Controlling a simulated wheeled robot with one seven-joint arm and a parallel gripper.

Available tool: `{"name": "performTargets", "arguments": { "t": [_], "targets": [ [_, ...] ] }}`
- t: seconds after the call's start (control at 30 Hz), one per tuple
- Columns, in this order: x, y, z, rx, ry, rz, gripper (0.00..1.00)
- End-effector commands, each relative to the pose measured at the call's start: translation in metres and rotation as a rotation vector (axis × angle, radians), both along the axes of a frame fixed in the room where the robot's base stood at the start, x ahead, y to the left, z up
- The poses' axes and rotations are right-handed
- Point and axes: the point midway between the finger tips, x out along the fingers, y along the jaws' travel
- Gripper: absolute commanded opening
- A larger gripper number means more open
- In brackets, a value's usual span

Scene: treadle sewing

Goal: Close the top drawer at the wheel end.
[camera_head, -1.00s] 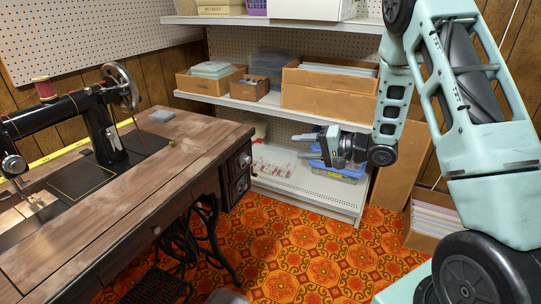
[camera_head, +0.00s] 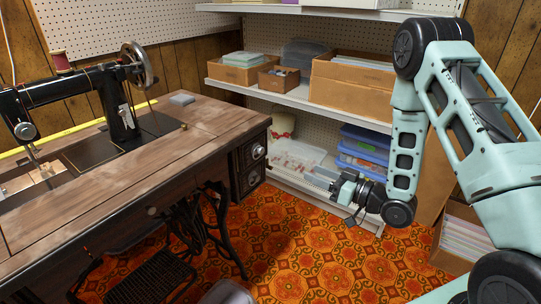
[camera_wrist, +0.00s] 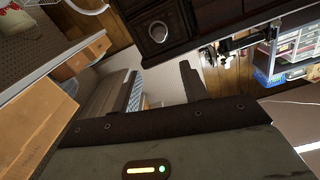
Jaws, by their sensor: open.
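The sewing table (camera_head: 110,175) is on the left in the head view, with the black machine and its handwheel (camera_head: 138,65) on top. Below the tabletop's right end are two stacked dark drawers with round metal knobs. The top drawer (camera_head: 257,150) is above the lower drawer (camera_head: 252,178). I cannot tell how far the top drawer stands out. My gripper (camera_head: 322,180) is right of the drawers, apart from them, fingers pointing left. In the wrist view my open, empty gripper (camera_wrist: 157,82) shows a dark drawer front with a round knob (camera_wrist: 158,32) beyond its fingertips.
White shelves (camera_head: 285,98) with cardboard boxes (camera_head: 350,85) stand behind my gripper. Blue plastic bins (camera_head: 362,150) and a clear tray (camera_head: 297,157) are on the low shelf. The iron treadle legs (camera_head: 222,225) are under the table. The patterned floor (camera_head: 300,255) is open.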

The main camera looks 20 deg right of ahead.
Motion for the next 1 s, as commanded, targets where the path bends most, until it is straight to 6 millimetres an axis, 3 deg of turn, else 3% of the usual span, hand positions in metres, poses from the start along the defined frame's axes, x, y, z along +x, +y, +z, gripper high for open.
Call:
{"name": "performTargets", "arguments": {
  "t": [0.17,0.7,1.0],
  "targets": [
    [0.019,0.015,0.0,0.0,-0.004,0.005,0.44],
    [0.108,0.079,-0.001,0.0,-0.001,0.003,0.44],
    [0.135,0.099,0.0,0.001,0.0,0.002,0.44]
  ]
}}
